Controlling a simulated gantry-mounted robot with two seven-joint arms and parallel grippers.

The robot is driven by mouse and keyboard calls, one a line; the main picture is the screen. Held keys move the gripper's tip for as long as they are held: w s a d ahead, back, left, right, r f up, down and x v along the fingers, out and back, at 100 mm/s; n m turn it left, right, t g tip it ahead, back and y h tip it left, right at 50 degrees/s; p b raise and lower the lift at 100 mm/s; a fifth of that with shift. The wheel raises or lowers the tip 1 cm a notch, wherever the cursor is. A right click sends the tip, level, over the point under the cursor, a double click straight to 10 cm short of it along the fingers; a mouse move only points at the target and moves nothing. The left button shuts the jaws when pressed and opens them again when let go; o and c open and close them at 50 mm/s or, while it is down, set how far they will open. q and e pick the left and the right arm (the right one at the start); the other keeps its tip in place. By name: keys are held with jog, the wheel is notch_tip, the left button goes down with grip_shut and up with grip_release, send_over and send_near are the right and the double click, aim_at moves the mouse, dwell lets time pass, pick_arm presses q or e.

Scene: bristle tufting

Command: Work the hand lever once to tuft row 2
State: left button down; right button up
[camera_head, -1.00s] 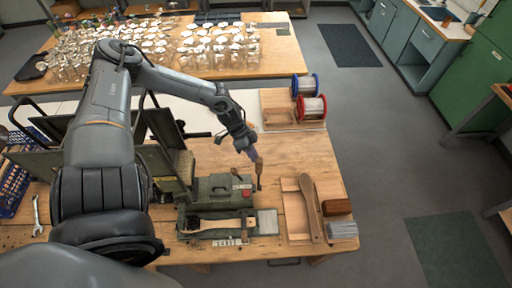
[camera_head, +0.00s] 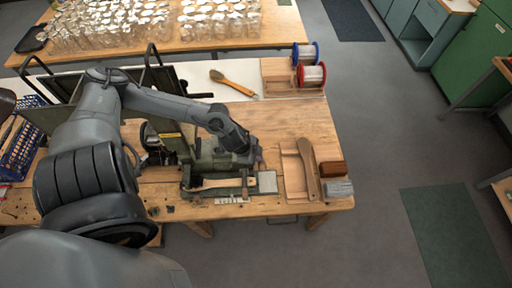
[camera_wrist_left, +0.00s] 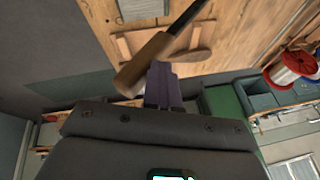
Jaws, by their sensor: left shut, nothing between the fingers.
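The green tufting machine (camera_head: 208,162) stands on the wooden bench, partly behind my left arm. A brush blank (camera_head: 225,183) with dark bristles at its left end lies across the machine's front. My left gripper (camera_head: 257,165) is at the machine's right side, low and shut with nothing in it. In the left wrist view, the hand lever's wooden handle (camera_wrist_left: 147,62) with its metal rod (camera_wrist_left: 187,14) lies right by the purple fingertips (camera_wrist_left: 162,70). The handle is beside the fingers, not between them; I cannot tell if they touch. My right gripper is not in view.
A wooden tray (camera_head: 293,172) holding a brush blank (camera_head: 309,170) is right of the machine, beside a brown block (camera_head: 333,169) and a grey block (camera_head: 338,189). Wire spools (camera_head: 311,74) and a finished-looking brush (camera_head: 232,83) lie behind. Bare bench lies between.

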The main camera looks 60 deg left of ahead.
pick_arm(q)
jog(key=s+d+f, duration=0.2)
jog(key=d+f, duration=0.2)
jog(key=shift+s+f+b, duration=0.25)
jog(key=shift+f+b, duration=0.1)
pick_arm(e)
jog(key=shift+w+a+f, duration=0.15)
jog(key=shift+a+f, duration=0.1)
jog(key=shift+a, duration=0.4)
pick_arm(q)
jog(key=shift+s+a+f, duration=0.1)
jog(key=w+r+p+v, duration=0.1)
jog(key=p+v, duration=0.4)
jog(key=v, duration=0.7)
jog(key=shift+w+d+r+p, duration=0.3)
jog(key=shift+r+p, duration=0.05)
jog(key=shift+p, duration=0.05)
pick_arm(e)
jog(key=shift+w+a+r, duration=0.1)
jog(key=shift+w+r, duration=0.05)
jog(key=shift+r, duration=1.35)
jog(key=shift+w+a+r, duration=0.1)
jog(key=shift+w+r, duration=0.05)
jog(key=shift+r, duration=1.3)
